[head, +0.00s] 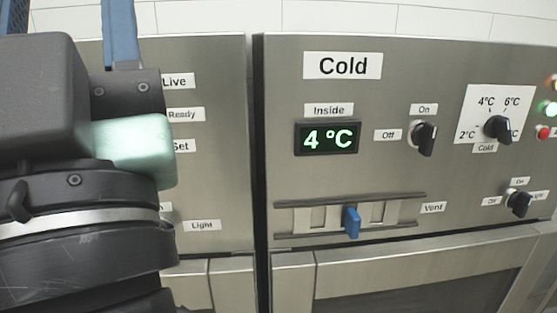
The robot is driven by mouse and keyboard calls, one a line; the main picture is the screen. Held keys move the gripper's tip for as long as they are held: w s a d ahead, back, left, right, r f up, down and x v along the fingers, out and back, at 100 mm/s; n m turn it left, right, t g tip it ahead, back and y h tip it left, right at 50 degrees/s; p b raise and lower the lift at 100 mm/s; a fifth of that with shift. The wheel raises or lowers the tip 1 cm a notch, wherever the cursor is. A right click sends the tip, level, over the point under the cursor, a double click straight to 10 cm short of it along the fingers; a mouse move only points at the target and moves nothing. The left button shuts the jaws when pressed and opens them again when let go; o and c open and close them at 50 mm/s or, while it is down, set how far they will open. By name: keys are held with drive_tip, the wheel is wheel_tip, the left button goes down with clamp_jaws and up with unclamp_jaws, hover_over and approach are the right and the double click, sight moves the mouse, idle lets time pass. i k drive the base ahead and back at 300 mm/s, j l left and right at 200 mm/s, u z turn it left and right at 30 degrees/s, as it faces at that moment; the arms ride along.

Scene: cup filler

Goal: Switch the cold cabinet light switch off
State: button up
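The Cold panel (395,85) fills the right of the view. The small black light knob (519,204) is at its lower right. Labels reading Off and On are at its left and above it; the label at its right is partly hidden and seems to read Light. I cannot tell surely which label the knob points to. My arm and gripper body (125,92) fill the left edge, well apart from this knob. Blue parts that may be fingers run out of the top of the picture, so I cannot see the fingertips.
A larger Off/On knob (424,138), a temperature dial (498,128) and a blue vent slider (351,222) share the Cold panel. A lit display (328,138) reads 4 °C. Indicator lights are at the right edge. Another panel (220,135) with a Light label is partly behind my arm.

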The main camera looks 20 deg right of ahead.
sight(520, 203)
drive_tip(key=l+z, duration=0.1)
drive_tip(key=z, duration=1.15)
drive_tip(key=i+l+z, duration=0.15)
drive_tip(key=l+z, duration=0.2)
drive_tip(key=i+l, duration=0.05)
drive_tip(key=l, duration=0.05)
